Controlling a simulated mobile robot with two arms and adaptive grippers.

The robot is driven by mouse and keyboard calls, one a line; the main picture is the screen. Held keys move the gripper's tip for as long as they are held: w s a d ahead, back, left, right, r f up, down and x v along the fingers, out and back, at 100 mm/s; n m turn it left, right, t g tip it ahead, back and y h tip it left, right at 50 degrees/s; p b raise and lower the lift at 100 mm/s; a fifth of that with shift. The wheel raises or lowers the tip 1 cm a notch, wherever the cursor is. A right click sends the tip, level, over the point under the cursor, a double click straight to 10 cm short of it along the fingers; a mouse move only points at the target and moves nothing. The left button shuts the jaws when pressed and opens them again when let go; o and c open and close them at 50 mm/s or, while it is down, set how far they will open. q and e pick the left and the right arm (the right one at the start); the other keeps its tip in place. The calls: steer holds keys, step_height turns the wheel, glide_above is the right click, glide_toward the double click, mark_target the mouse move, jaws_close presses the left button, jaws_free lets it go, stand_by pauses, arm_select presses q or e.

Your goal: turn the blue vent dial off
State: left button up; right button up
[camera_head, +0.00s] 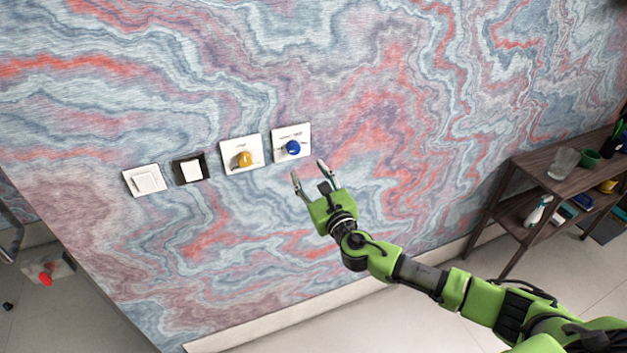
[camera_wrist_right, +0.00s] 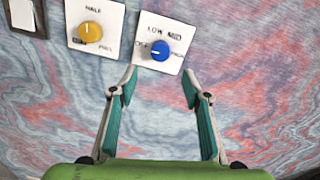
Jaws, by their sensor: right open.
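The blue vent dial (camera_head: 293,147) sits on a white square plate (camera_head: 278,157) on the patterned wall. My left gripper is not in view.
A yellow dial (camera_head: 243,159) on a similar plate is left of the blue one. Further left are a dark-framed switch (camera_head: 190,170) and a white switch (camera_head: 146,180). A dark wooden shelf (camera_head: 545,170) with several items stands at the right. The wall around the blue dial's right is bare.

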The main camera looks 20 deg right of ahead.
steer(key=shift+s, duration=1.15)
steer(key=shift+f, duration=0.15)
